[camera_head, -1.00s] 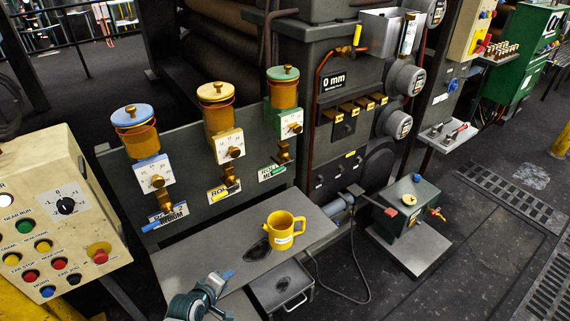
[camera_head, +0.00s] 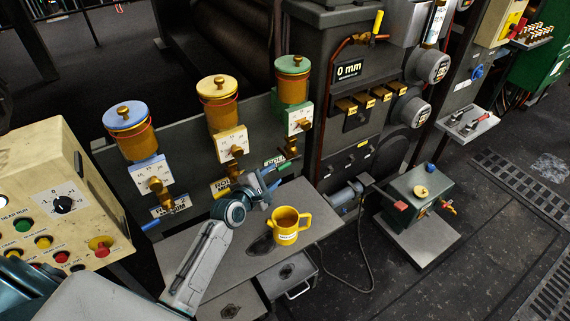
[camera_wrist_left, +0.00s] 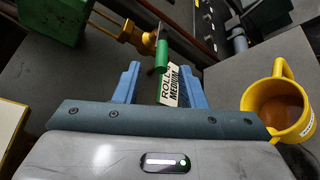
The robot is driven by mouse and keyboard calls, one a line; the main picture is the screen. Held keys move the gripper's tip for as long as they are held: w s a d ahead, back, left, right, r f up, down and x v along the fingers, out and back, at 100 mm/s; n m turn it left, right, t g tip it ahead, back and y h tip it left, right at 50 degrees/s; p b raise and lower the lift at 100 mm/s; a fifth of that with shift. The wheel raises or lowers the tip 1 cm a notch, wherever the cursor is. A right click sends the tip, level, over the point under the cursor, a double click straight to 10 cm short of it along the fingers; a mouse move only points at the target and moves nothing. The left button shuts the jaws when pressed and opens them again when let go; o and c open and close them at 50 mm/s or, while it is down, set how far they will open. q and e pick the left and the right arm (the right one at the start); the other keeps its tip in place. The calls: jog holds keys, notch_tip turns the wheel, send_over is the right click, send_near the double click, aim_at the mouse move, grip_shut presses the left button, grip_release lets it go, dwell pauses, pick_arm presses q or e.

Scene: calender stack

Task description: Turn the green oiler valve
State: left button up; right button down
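The green oiler (camera_head: 291,88) is the rightmost of the oilers in the head view, a brass cup with a green lid above a white dial. Its green valve handle (camera_wrist_left: 162,56) stands in front of a brass stem in the left wrist view. My left gripper (camera_head: 276,179) is just below the green oiler in the head view, partly covering its valve. In the left wrist view its blue fingers (camera_wrist_left: 159,70) are open, with the handle between and slightly beyond the fingertips. I see no clear contact. My right gripper is not in view.
A yellow mug (camera_head: 286,228) with brown liquid stands on the grey shelf (camera_head: 318,212), close to my left gripper. A yellow oiler (camera_head: 219,105) and a blue oiler (camera_head: 131,133) are to the left. A button panel (camera_head: 55,195) stands at far left.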

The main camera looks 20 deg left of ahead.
aim_at(280, 170)
pick_arm(q)
jog(key=x, duration=0.7)
jog(key=shift+f, duration=0.15)
jog(key=shift+w, duration=0.15)
jog(key=shift+f, duration=0.15)
grip_shut()
